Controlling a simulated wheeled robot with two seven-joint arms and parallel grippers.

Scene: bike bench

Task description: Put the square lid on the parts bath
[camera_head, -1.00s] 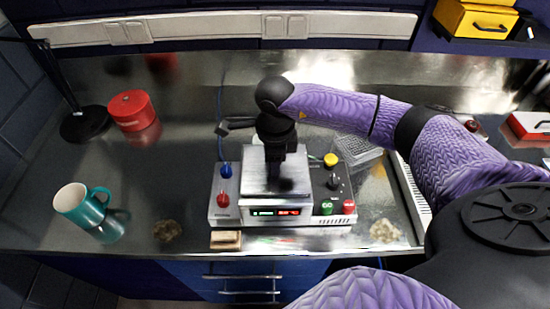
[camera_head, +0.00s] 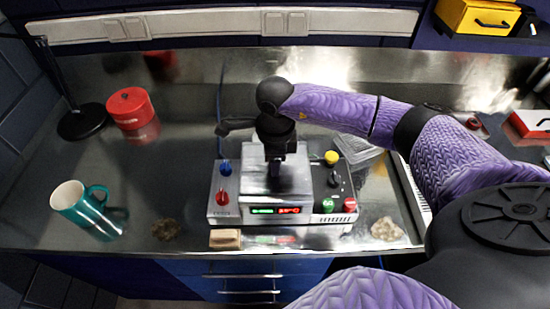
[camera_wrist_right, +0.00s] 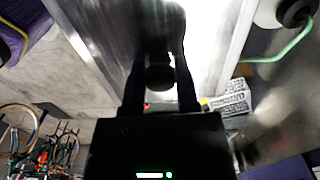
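The parts bath (camera_head: 225,197) is a metal box with a red-and-green display at the middle of the bench. The square lid (camera_head: 252,180) is a silver plate over its top; I cannot tell whether it rests fully or sits slightly above. My right gripper (camera_head: 275,172) points down over the middle of the lid and hides its knob in the head view. In the right wrist view, the dark knob (camera_wrist_right: 159,76) sits between the two fingers of my right gripper (camera_wrist_right: 160,85), which look closed on it. My left gripper is not in view.
A teal mug (camera_head: 78,205) and a red round tin (camera_head: 130,108) stand at the left. A small wooden block (camera_head: 225,239) lies in front of the bath. A clear wire-like basket (camera_head: 357,150) is behind right, partly hidden by my arm. The bench between mug and bath is mostly clear.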

